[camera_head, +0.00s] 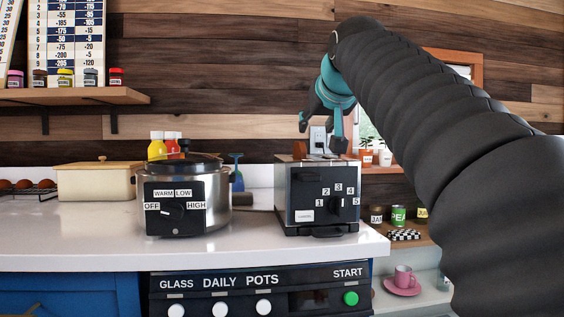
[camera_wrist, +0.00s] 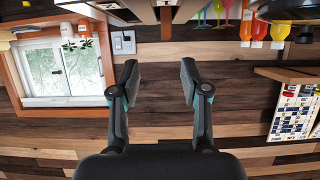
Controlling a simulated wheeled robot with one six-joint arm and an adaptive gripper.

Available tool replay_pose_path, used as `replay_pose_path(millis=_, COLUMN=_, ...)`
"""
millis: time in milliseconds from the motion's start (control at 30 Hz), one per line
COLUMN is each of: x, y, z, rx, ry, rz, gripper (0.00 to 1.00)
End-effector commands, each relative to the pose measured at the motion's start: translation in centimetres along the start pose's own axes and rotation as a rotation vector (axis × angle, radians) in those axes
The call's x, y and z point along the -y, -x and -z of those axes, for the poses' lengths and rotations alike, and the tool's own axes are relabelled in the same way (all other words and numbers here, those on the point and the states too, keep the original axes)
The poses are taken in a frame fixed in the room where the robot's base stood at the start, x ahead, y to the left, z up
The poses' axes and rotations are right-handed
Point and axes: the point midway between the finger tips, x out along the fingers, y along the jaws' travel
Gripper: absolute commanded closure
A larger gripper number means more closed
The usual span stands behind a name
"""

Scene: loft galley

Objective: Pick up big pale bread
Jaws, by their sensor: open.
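I cannot clearly make out a big pale bread in either view. A brown, slice-like piece (camera_head: 299,149) stands up from the top of the toaster (camera_head: 322,200); it seems to show in the wrist view (camera_wrist: 165,22). My gripper (camera_head: 320,131) is open, with its fingers pointing down above the toaster in the head view. In the wrist view my gripper (camera_wrist: 159,80) has its fingers wide apart, with nothing between them but the wood wall behind. The toaster's slots are mostly hidden.
A slow cooker (camera_head: 186,200) stands left of the toaster on the white counter (camera_head: 80,235). Behind are red and yellow bottles (camera_head: 164,147). A cream bread box (camera_head: 98,182) and brown rolls (camera_head: 22,185) are farther left.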

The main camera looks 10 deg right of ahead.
Motion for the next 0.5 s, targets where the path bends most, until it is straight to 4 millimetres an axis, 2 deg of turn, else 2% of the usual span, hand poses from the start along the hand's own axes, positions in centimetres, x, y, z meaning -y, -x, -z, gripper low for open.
replay_pose_path(millis=167, x=0.5, y=-0.9, z=1.0, rx=-0.017, ry=0.004, rz=0.008, gripper=0.54)
replay_pose_path(millis=500, x=0.8, y=-6.8, z=1.1, rx=-0.017, ry=0.005, rz=0.011, gripper=0.54)
